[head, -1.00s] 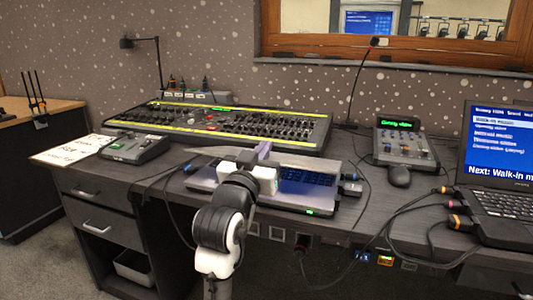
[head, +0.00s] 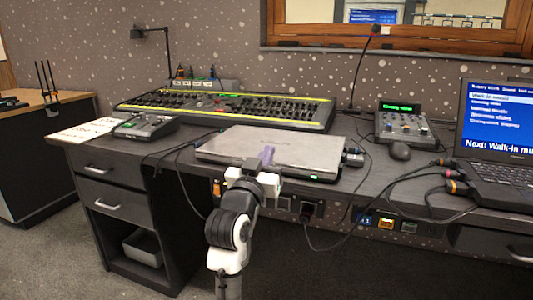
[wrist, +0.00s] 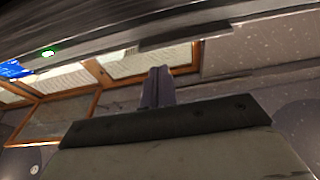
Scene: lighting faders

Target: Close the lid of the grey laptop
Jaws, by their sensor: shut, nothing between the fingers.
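The grey laptop (head: 285,149) lies on the desk in the middle of the head view, with its lid down flat over the base. No gap between lid and base can be made out from here. A small green light shows at its front edge. My gripper (head: 267,156) is at the laptop's front edge, left of its middle, with its purple-grey fingers together and pointing up. Whether they touch the laptop is unclear. In the wrist view, the shut fingers (wrist: 157,87) stand upright, with a dark edge with a green light crossing above them.
A lighting console (head: 228,110) with yellow strips stands behind the laptop. A small control box (head: 146,125) is to the left. Free floor lies in front.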

